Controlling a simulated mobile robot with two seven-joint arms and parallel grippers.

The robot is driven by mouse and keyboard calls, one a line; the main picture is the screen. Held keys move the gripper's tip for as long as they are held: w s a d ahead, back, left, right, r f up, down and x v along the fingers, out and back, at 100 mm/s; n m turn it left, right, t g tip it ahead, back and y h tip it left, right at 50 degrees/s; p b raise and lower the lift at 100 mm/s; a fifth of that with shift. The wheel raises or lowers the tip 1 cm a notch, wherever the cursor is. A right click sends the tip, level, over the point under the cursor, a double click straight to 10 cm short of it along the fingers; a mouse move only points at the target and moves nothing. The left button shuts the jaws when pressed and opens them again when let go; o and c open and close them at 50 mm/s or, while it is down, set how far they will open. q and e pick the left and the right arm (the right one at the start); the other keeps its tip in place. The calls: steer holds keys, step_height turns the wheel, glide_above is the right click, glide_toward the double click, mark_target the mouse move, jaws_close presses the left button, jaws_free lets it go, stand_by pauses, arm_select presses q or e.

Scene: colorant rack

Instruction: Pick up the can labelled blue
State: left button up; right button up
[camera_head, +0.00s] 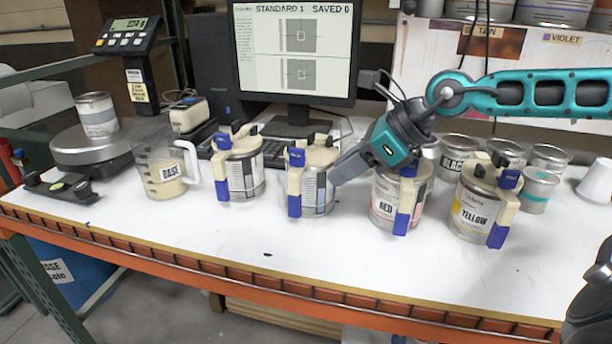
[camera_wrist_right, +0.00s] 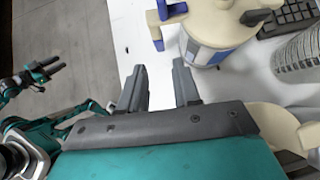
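A can with a grey-and-blue label (camera_head: 319,191) stands upright on the bench, second from left in the row of clamped cans; I cannot read its name. In the right wrist view a can with a blue band (camera_wrist_right: 204,52) stands just beyond my fingertips. My right gripper (camera_head: 345,170) is beside the second can's right side, between it and the red can. In the right wrist view my right gripper (camera_wrist_right: 160,75) has its fingers apart with nothing between them. My left gripper (camera_wrist_right: 38,73) shows small at the left of that view, fingers apart and empty, over the floor.
A similar clamped can (camera_head: 241,175) stands left of the second can. The red can (camera_head: 385,198) and yellow can (camera_head: 470,213) stand to the right. A base pitcher (camera_head: 160,172) is at the left. A keyboard (camera_head: 272,155) and monitor (camera_head: 296,50) are behind. The bench front is clear.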

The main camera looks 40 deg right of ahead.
mark_target(301, 197)
steer(key=shift+p+x, duration=0.55)
steer(key=shift+x, duration=2.5)
steer(key=shift+w+a+f, duration=0.2)
steer(key=shift+w+a, duration=0.05)
steer(key=shift+w, duration=0.05)
steer(key=p+x, duration=0.1)
steer(key=x, duration=0.2)
steer(key=shift+a, duration=0.15)
steer(key=shift+w+a+f, duration=0.2)
steer(key=shift+w+f, duration=0.1)
steer(key=shift+f, duration=0.2)
jaws_close()
